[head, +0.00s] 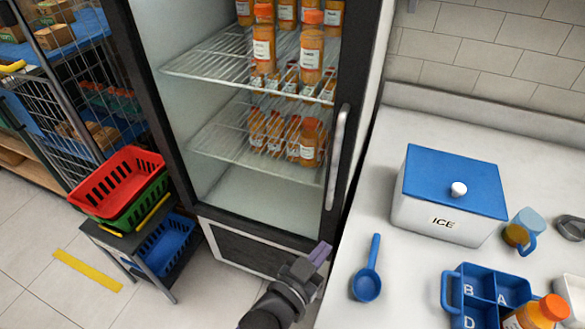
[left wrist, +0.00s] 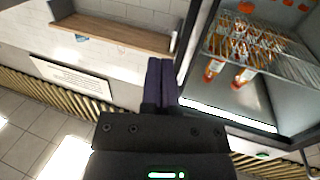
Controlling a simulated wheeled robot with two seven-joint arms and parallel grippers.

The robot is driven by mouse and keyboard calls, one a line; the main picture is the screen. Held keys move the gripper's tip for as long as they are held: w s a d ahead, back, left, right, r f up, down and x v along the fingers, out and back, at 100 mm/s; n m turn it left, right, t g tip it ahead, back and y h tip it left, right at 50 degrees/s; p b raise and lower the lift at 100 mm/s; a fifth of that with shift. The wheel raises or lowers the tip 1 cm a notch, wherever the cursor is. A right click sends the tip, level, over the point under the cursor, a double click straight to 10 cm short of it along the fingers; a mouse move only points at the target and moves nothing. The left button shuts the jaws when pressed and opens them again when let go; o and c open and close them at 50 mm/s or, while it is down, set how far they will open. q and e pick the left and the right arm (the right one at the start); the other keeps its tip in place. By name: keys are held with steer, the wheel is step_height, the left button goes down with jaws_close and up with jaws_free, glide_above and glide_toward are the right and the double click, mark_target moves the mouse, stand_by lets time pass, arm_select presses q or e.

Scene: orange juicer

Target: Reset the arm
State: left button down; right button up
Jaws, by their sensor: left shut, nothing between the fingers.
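My left gripper (head: 320,254) shows at the bottom middle of the head view, in front of the fridge's lower edge and left of the counter. Its purple fingers are together with nothing between them. In the left wrist view the shut fingers (left wrist: 161,82) point up the picture, beside the fridge's interior. My right gripper is in neither view.
A glass-door fridge (head: 335,158) holds several orange juice bottles on wire racks. The counter (head: 390,150) at right bears an ice box (head: 440,222), a blue scoop (head: 367,283), a blue divided caddy (head: 452,292) and a juice bottle (head: 540,312). Baskets (head: 118,180) are stacked at left.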

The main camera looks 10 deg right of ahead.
arm_select(q)
steer(key=s+a+f+n+g+y, duration=0.2)
steer(key=s+a+f+y, duration=0.3)
steer(key=a+f, duration=0.5)
steer(key=s+a+f+n+g+y, duration=0.3)
steer(key=s+a+f, duration=0.35)
steer(key=f, duration=0.75)
steer(key=s+a+f+g+y, duration=0.1)
steer(key=s+a+f+g, duration=0.1)
steer(key=s+a, duration=0.2)
steer(key=s+a+f+n+g+y, duration=0.1)
steer(key=s+a+f+g+y, duration=0.1)
steer(key=s, duration=0.7)
steer(key=s+a+f+g+y+b, duration=0.1)
steer(key=s+a+f+g+y, duration=0.1)
steer(key=s+a, duration=0.3)
steer(key=shift+s+a+f+n+g, duration=0.35)
steer(key=shift+s+f, duration=0.4)
steer(key=shift+s, duration=0.5)
